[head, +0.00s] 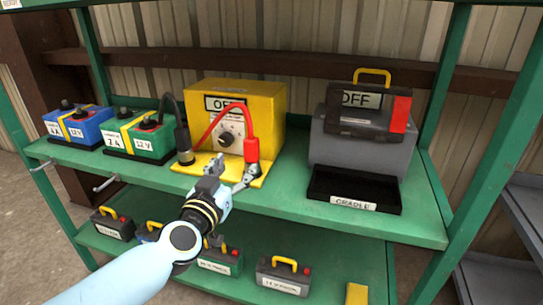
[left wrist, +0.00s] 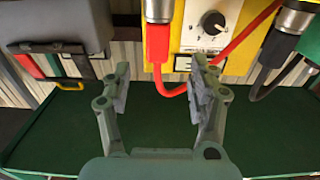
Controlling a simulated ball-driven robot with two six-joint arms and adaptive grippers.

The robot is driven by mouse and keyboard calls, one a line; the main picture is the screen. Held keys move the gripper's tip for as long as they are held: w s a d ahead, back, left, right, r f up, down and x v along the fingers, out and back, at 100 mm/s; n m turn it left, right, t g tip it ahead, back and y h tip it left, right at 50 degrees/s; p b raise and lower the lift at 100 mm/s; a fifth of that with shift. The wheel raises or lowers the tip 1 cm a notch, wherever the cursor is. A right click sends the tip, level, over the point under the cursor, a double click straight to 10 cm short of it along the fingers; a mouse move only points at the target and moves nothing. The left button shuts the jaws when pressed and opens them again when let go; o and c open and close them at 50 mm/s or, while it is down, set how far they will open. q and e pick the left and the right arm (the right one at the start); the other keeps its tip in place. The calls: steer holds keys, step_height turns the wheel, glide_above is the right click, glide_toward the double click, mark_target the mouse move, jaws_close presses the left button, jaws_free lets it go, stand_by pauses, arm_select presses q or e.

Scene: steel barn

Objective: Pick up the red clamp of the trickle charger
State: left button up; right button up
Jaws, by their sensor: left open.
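The yellow trickle charger (head: 262,105) stands on the green shelf, with a dial and an "OFF" label. Its red clamp (head: 251,150) stands upright at the charger's front right, with a red cable looping from it to the front panel. My left gripper (head: 232,174) is open and empty, in front of and below the red clamp. In the left wrist view the red clamp (left wrist: 157,45) is beyond the gap between the open fingers (left wrist: 160,72), apart from them. The black clamp (head: 183,139) stands at the charger's left. My right gripper is not in view.
A blue battery (head: 88,130) and a green battery (head: 150,143) stand at left. At right are a grey unit (head: 365,152), a dark "OFF" box (head: 357,118) on it and a black cradle tray (head: 325,186). Several small batteries are on the lower shelf (head: 315,255).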

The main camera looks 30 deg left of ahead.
mark_target(249, 150)
arm_select(q)
steer(key=x, duration=0.4)
steer(key=shift+f, duration=0.1)
steer(key=shift+d+r+b+x, duration=0.15)
steer(key=shift+b+x, duration=0.25)
steer(key=shift+x, duration=1)
steer(key=shift+d+r+b+x, duration=0.15)
steer(key=shift+b+x, duration=0.2)
steer(key=shift+x, duration=1.1)
jaws_close()
